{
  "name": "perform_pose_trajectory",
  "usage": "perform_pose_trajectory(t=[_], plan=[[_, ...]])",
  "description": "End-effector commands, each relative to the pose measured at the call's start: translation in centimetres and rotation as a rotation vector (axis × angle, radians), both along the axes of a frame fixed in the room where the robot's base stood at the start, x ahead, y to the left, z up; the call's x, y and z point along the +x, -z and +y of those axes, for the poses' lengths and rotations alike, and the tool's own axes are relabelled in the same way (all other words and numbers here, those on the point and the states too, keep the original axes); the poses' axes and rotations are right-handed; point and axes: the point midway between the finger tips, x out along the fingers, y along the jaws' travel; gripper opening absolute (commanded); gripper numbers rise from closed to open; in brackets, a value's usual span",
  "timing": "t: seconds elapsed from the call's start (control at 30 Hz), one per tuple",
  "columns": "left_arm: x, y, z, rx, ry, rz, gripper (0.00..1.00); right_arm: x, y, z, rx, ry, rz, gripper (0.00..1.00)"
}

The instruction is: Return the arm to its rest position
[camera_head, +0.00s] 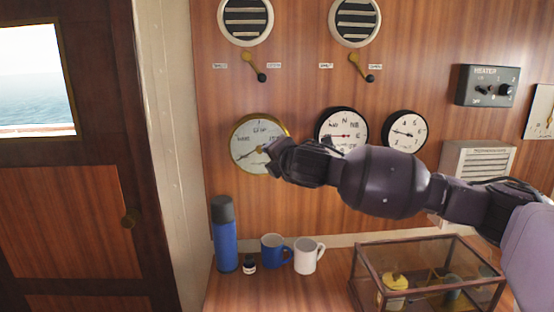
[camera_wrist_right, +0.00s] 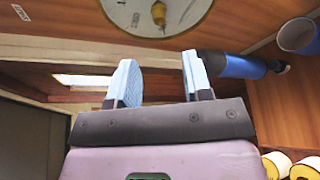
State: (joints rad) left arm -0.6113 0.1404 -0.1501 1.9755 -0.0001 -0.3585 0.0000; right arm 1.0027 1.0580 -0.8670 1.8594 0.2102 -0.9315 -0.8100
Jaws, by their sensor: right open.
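My right arm reaches in from the right across the head view. Its gripper (camera_head: 275,156) is in front of the lower right part of a round brass-rimmed gauge (camera_head: 246,140) on the wood wall. In the right wrist view the two blue-padded fingers (camera_wrist_right: 159,80) stand apart with nothing between them. The gauge face (camera_wrist_right: 125,14) is beyond the fingertips there, with a yellow knob (camera_wrist_right: 158,12) at its middle. Whether the fingers touch the gauge cannot be told. My left gripper is in neither view.
Below the arm, a blue flask (camera_head: 226,243), a small dark jar (camera_head: 249,265), a blue mug (camera_head: 272,250) and a white mug (camera_head: 306,258) stand on the counter. A glass case (camera_head: 425,244) stands to their right. Two smaller dials (camera_head: 342,128) (camera_head: 404,131) hang beside the gauge.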

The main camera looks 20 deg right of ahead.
Motion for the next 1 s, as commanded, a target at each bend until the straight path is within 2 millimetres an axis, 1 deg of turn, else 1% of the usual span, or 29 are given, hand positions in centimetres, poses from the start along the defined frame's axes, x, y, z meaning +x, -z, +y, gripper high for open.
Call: perform_pose_trajectory(t=[0.17, 0.6, 0.67, 0.77, 0.87, 1.0], plan=[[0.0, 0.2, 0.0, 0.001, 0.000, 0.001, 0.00, -0.7, -0.1, -0.1, 0.000, 0.002, 0.000, 0.46], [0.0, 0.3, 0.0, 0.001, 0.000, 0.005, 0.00, -0.7, -0.1, -0.1, 0.000, 0.001, 0.000, 0.46], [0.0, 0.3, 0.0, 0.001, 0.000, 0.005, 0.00, -0.8, 0.1, 0.0, 0.004, 0.000, 0.004, 0.46], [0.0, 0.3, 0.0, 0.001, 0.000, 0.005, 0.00, -1.3, 1.6, 0.6, 0.032, -0.001, 0.028, 0.46], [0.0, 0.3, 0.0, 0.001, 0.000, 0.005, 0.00, -2.5, 4.7, 1.7, 0.098, 0.003, 0.078, 0.46], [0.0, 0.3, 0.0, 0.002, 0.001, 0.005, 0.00, -5.1, 10.0, 3.3, 0.236, 0.027, 0.171, 0.46]])
